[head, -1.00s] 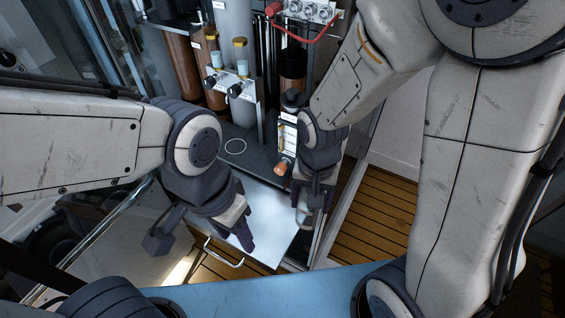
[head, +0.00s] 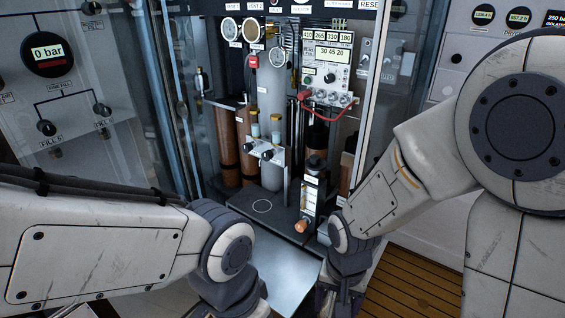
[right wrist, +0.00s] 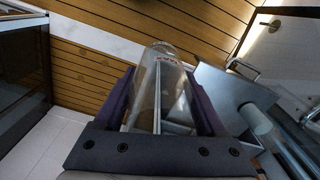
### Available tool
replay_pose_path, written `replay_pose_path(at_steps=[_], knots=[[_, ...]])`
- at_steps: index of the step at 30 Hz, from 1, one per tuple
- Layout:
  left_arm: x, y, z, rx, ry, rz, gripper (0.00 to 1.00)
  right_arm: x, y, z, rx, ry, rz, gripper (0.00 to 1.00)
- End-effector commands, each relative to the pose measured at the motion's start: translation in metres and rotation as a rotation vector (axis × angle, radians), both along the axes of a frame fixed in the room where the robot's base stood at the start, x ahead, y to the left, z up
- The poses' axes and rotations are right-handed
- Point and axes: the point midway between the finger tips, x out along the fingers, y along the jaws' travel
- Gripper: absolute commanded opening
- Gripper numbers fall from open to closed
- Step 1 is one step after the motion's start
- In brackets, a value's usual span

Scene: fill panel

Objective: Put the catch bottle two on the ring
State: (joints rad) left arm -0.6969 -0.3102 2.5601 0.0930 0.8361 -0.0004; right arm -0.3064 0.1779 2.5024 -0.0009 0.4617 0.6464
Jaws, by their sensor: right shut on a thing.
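The ring (head: 262,206) is a thin white circle on the dark platform at the foot of the panel, in the middle of the head view. It is bare. My right gripper (right wrist: 160,82) is shut on a clear, see-through bottle (right wrist: 167,72), seen between its purple fingers in the right wrist view. In the head view my right gripper (head: 340,300) is at the bottom edge, in front of the platform and right of the ring. The bottle is not clearly visible there. My left wrist shows at bottom left in the head view, but its fingers are below the frame.
A labelled column with an orange knob (head: 302,226) stands right of the ring. A red hose (head: 322,106) hangs above. A bare metal shelf (head: 270,262) lies in front.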

Motion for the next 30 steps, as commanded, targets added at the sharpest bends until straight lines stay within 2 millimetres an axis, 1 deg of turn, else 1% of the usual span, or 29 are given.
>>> replay_pose_path(at_steps=[1, 5, 13, 20, 26, 27, 30], knots=[[0.0, 0.0, 0.0, 0.0, 0.0, 0.0, 0.5, 0.0, 0.0, 0.0, 0.0, 0.0, 0.0, 0.17], [0.0, 0.0, 0.0, -0.001, -0.001, 0.0, 0.5, 0.013, -0.006, -0.002, 0.0, 0.0, 0.032, 0.17], [0.0, 0.0, 0.0, 0.0, 0.0, 0.0, 0.5, 0.046, -0.022, -0.007, 0.0, 0.0, 0.129, 0.17], [0.0, 0.0, 0.0, 0.0, 0.0, 0.0, 0.5, 0.08, -0.049, -0.014, 0.0, 0.001, 0.236, 0.17], [0.0, 0.0, 0.0, 0.0, 0.0, 0.0, 0.5, 0.107, -0.079, -0.022, 0.0, 0.0, 0.333, 0.17], [0.0, 0.0, 0.01, 0.001, 0.001, 0.0, 0.5, 0.107, -0.079, -0.014, 0.0, 0.001, 0.342, 0.17], [0.0, 0.0, 0.026, 0.0, 0.0, 0.0, 0.5, 0.105, -0.077, -0.006, 0.001, 0.002, 0.341, 0.17]])
